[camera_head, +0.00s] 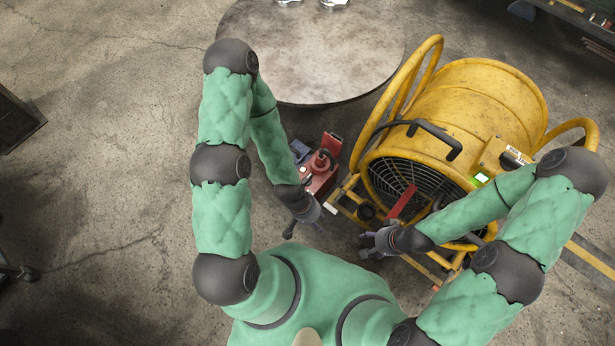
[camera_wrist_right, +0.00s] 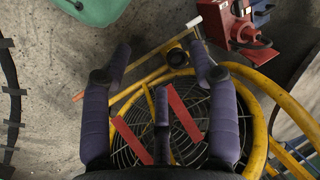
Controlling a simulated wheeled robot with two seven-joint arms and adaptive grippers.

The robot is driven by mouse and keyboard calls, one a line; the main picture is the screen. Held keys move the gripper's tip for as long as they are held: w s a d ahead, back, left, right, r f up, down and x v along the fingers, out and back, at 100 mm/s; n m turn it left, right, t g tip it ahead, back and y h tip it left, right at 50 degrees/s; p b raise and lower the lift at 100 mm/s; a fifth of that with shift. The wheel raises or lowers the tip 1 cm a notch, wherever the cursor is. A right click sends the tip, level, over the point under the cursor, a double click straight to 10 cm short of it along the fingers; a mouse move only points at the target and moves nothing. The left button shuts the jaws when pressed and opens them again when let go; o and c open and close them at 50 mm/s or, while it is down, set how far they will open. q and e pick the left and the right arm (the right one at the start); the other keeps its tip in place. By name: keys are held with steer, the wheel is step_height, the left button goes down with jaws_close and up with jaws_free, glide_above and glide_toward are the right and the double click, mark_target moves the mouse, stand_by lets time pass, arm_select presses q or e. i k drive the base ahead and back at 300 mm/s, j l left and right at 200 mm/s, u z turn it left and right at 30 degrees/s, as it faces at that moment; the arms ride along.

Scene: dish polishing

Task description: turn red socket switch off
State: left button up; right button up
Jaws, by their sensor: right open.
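The red socket box (camera_head: 320,180) stands on the floor left of the yellow fan, with a dark red plug or fitting on it. It also shows at the upper right in the right wrist view (camera_wrist_right: 239,28). I cannot make out its switch. My left gripper (camera_head: 304,231) points down just below the box in the head view, and its forearm covers part of the box's left side. Its fingers are too small to judge. My right gripper (camera_head: 366,245) is open and empty in front of the fan; its spread fingers (camera_wrist_right: 160,48) show in the wrist view.
The large yellow drum fan (camera_head: 475,105) with its tube frame fills the right side. A round table (camera_head: 310,65) stands at the back with shiny items at its far edge. A blue object (camera_head: 299,149) is beside the red box. The concrete floor at left is largely clear.

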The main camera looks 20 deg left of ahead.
mark_target(306, 181)
steer(key=u, duration=0.4)
steer(key=i+j+u, duration=0.1)
steer(key=u, duration=0.3)
steer(key=i+u, duration=0.25)
steer(key=u, duration=0.2)
steer(key=i+u, duration=0.2)
steer(key=u, duration=0.2)
